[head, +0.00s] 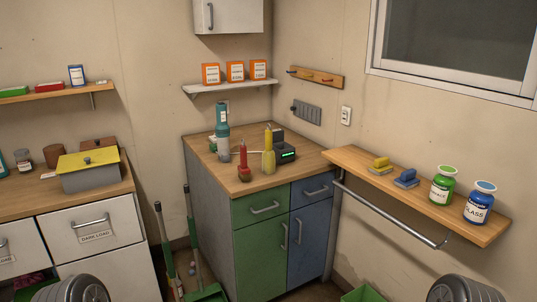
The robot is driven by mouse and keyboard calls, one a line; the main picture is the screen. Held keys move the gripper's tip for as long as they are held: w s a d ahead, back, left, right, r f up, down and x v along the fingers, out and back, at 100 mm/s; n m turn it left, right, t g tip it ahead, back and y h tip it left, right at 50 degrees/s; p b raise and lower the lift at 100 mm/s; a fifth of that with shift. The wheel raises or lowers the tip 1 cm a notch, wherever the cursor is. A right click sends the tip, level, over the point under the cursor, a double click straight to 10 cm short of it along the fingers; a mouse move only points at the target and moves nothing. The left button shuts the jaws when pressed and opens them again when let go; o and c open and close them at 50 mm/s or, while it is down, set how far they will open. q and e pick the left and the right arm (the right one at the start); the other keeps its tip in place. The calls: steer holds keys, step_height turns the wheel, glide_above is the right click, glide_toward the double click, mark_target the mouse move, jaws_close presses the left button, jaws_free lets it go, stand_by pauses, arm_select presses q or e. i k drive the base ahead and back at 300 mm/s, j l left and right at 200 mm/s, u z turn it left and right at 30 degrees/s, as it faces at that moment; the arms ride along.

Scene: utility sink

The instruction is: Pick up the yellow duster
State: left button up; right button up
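The yellow duster (381,165) looks to be the small block with a yellow handle on top and a pale base. It sits on the wooden wall shelf (437,206) at the right, near the shelf's left end. A similar blue one (406,178) sits just to its right, apart from it. Neither of my grippers is in view. Only rounded grey parts, which look like my arms, show at the bottom left and bottom right, well away from the yellow duster.
Green (442,186) and blue-labelled (480,203) jars stand farther right on the shelf. A metal rail (390,211) runs below its front. Left of it, a corner cabinet (262,209) bears red (244,163) and yellow (268,158) bottles. A lidded grey box (90,177) stands on the left counter.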

mark_target(268, 160)
steer(key=i+j, duration=0.35)
steer(key=i, duration=0.15)
steer(key=i+j, duration=0.35)
steer(key=i, duration=0.15)
steer(key=i+j, duration=0.3)
steer(key=i, duration=0.2)
